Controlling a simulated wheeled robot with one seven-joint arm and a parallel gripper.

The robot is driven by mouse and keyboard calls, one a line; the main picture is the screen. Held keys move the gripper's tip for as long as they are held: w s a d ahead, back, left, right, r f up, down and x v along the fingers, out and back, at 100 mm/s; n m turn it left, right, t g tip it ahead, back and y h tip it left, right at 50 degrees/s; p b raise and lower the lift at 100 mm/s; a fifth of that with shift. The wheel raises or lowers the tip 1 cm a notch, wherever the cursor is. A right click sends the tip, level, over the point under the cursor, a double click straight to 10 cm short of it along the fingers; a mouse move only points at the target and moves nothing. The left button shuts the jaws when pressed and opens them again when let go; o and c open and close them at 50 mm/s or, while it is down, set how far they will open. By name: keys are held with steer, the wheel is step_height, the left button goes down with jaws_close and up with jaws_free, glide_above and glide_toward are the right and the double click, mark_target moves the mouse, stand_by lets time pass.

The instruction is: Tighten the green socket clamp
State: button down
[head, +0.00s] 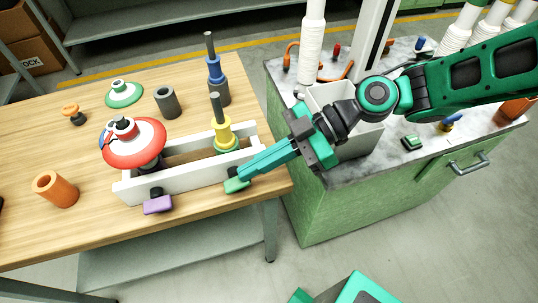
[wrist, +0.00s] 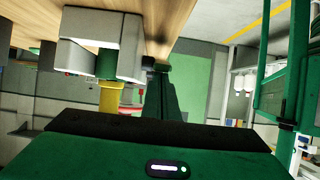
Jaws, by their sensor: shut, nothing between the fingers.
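The green socket clamp shows in the head view as a green handle (head: 236,185) at the right end of the white rack's front wall (head: 190,178). Behind that wall a yellow stepped part (head: 222,133) with a dark rod stands upright in a green socket (head: 226,149). My gripper (head: 246,172) is shut and empty. Its fingertips are right at the green handle and partly cover it; I cannot tell whether they touch. In the wrist view, the shut fingers (wrist: 165,92) point towards the rack's end beside the yellow part (wrist: 113,101); the handle is mostly hidden.
A purple clamp handle (head: 158,204) sits at the rack's left. A red disc part (head: 134,143) stands in the rack. A blue part (head: 217,82), a grey cylinder (head: 167,102) and an orange cup (head: 55,189) stand on the wooden table (head: 105,230). A marble-topped green cabinet (head: 345,205) is right.

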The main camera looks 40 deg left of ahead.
steer(key=shift+w+d+f+g+y, duration=0.1)
steer(key=shift+w+f+g+y, duration=0.2)
steer(key=shift+g, duration=0.2)
steer(key=shift+d+f, duration=0.1)
steer(key=shift+w+d+f, duration=0.1)
steer(key=shift+f, duration=0.15)
stand_by(0.3)
steer(key=w+d+r, duration=0.5)
steer(key=w+r, duration=0.2)
steer(key=w, duration=0.1)
stand_by(0.3)
steer(key=shift+w+d+f, duration=0.1)
steer(key=shift+d, duration=0.05)
